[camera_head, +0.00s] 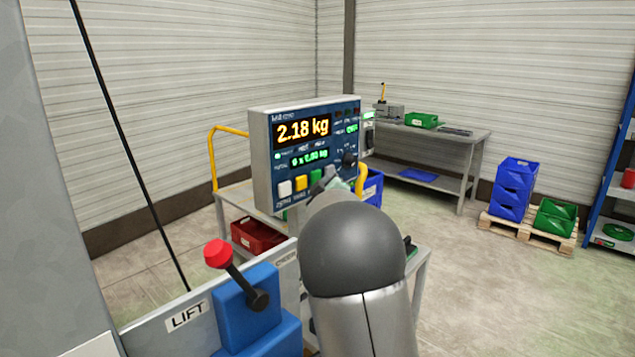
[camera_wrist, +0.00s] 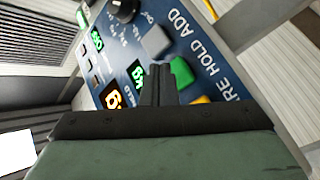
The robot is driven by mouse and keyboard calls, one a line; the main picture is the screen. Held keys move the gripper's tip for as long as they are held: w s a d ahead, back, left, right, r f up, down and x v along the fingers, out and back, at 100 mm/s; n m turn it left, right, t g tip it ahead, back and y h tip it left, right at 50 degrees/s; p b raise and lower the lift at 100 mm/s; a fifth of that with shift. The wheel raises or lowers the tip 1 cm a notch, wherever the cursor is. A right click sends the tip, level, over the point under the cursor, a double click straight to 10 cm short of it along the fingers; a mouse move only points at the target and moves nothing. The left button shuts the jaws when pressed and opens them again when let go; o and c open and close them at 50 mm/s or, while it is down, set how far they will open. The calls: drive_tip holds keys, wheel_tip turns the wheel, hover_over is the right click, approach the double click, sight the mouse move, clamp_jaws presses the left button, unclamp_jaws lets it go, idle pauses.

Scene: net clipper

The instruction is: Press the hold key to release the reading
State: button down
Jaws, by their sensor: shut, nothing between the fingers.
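The weighing indicator (camera_head: 262,150) is a grey box with a blue front panel; its main display reads 2.18 kg in amber. Its key row holds a white key (camera_head: 285,188), a yellow key (camera_head: 301,183), a green hold key (camera_head: 316,177) and a grey add key. In the wrist view the green hold key (camera_wrist: 181,72) lines up with the HOLD label, between the grey key (camera_wrist: 156,40) and the orange-yellow key (camera_wrist: 200,99). My gripper (camera_wrist: 160,68) is shut and empty, its tips beside the green key. Whether they touch it, I cannot tell.
A black knob (camera_wrist: 124,9) sits on the panel near the grey key. A blue lift control (camera_head: 248,305) with a red-topped lever (camera_head: 218,253) stands at front left. A trolley with a red bin (camera_head: 258,235) is below the indicator; a workbench (camera_head: 440,137) stands behind.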

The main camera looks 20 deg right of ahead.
drive_tip(key=s+b, duration=0.1)
drive_tip(key=s+d+b, duration=0.1)
drive_tip(key=s, duration=0.1)
drive_tip(key=s+d+b, duration=0.1)
drive_tip(key=shift+s+d+b, duration=0.1)
drive_tip(key=shift+s+b, duration=0.15)
drive_tip(key=shift+b, duration=0.05)
idle(1.0)
